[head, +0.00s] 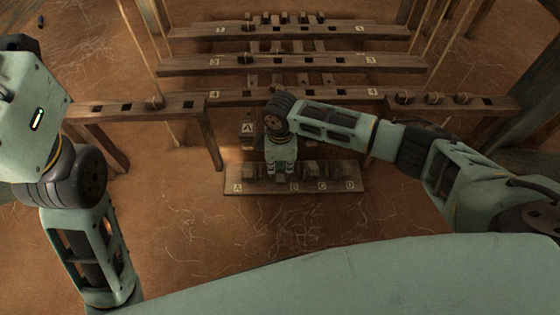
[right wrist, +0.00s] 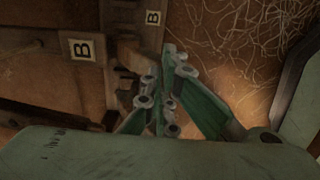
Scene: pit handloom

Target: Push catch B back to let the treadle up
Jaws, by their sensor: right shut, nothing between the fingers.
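My right gripper (head: 281,177) reaches down to the low catch board (head: 265,187), beside its B label. It also shows in the right wrist view (right wrist: 168,62), with its fingers shut together and nothing between them. In that view a wooden block, apparently catch B (right wrist: 130,55), stands just left of the fingertips; I cannot tell whether they touch it. A wide plank with a larger B label, apparently the treadle (right wrist: 40,75), lies further left. In the head view my gripper and arm hide most of catch B and its treadle. My left gripper is out of view.
Other catch blocks stand at C and D (head: 348,168), to the right of my gripper. Treadle A (head: 248,128) shows behind it. Labelled cross beams (head: 290,65) span the back, and a nearer beam (head: 130,107) has upright legs. The earth floor in front is clear apart from loose threads.

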